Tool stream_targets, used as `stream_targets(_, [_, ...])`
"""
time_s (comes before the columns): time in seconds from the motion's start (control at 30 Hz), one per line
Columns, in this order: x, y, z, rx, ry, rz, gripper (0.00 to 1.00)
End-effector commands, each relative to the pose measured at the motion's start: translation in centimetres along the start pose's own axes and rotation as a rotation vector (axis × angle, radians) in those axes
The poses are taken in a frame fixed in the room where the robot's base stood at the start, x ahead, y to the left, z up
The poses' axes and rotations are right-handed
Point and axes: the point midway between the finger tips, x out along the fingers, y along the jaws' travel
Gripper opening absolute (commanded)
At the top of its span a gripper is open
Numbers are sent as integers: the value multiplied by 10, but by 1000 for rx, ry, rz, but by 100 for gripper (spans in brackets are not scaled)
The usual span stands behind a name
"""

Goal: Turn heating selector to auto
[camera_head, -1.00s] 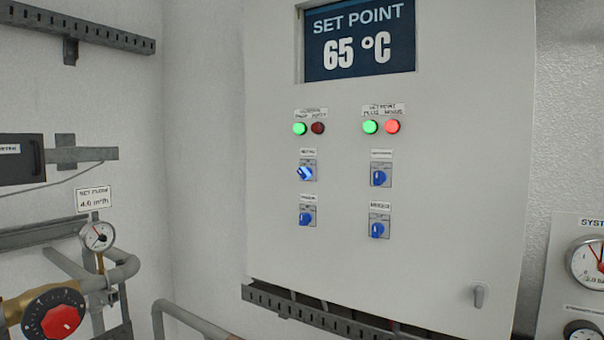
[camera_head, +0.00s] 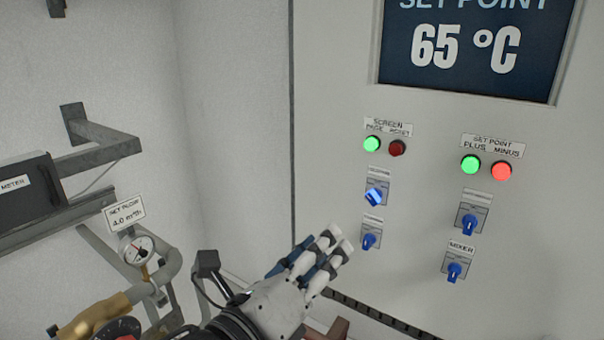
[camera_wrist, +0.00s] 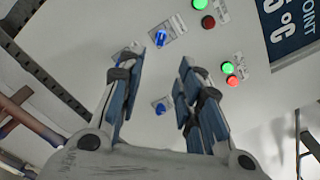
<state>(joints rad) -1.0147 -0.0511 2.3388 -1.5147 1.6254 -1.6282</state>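The heating selector is the upper-left blue knob (camera_head: 375,196) on the grey panel, under the screen buttons. It is brighter than the other knobs and its handle sits aslant. Its label is too blurred to read surely. In the wrist view it appears as the upper blue knob (camera_wrist: 160,38), beyond the left finger's tip. My gripper (camera_head: 334,242) is at the lower left of the selector in the head view, apart from it. In the wrist view my gripper (camera_wrist: 170,66) has its fingers spread, with nothing between them.
Below the selector is another blue knob (camera_head: 369,241). To the right are an upper knob (camera_head: 469,222) and the mixer knob (camera_head: 454,270). Lit green (camera_head: 470,164) and red (camera_head: 501,171) buttons sit above them. Pipes and a gauge (camera_head: 139,250) stand at left.

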Motion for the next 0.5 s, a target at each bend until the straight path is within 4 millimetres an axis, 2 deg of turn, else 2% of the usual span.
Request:
stream_targets(0.17, [14,0,2,-13,-9,-4,32])
stream_targets(0.5, [83,-1,2,-12,-4,-7,32])
